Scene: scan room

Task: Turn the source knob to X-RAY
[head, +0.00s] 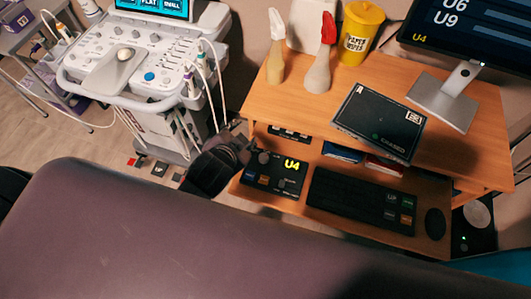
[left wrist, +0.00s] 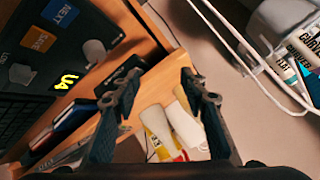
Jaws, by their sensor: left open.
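A black control box (head: 272,174) on the lower desk shelf shows a yellow "U4". It has a grey knob (head: 263,157) beside the display and a second grey control (head: 287,184) lower right. Their labels are too small to read, so I cannot tell which is the source knob. My left gripper (head: 246,149) is just left of the upper knob. In the left wrist view my left gripper (left wrist: 162,76) is open with nothing between its fingers; the near knob (left wrist: 95,50) is left of the fingers, apart from them. My right gripper is not in view.
A black keyboard (head: 360,199) and mouse (head: 435,223) lie right of the box. A dark case (head: 378,120), bottles, a yellow bin (head: 361,32) and a monitor (head: 467,45) stand on the upper desk. An ultrasound cart (head: 150,60) with hanging cables stands at left.

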